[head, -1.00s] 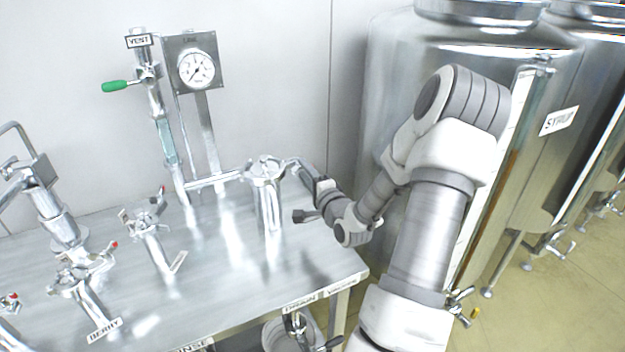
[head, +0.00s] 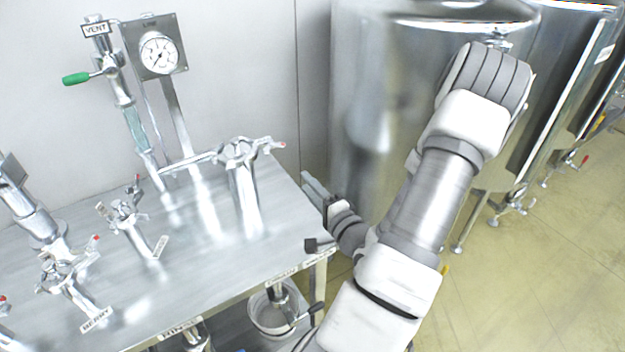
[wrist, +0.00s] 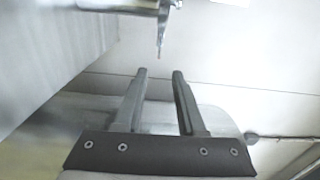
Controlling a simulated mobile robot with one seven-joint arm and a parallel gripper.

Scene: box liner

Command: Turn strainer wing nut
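The strainer (head: 243,185) is an upright steel cylinder near the table's right side, with a clamped top.
The steel table (head: 190,265) carries several other clamped fittings at left, including one labelled BERRY (head: 70,285). A pressure gauge (head: 159,54) and a green-handled vent valve (head: 76,78) stand behind. A bucket (head: 270,315) is below the table. Large tanks (head: 370,110) stand at right.

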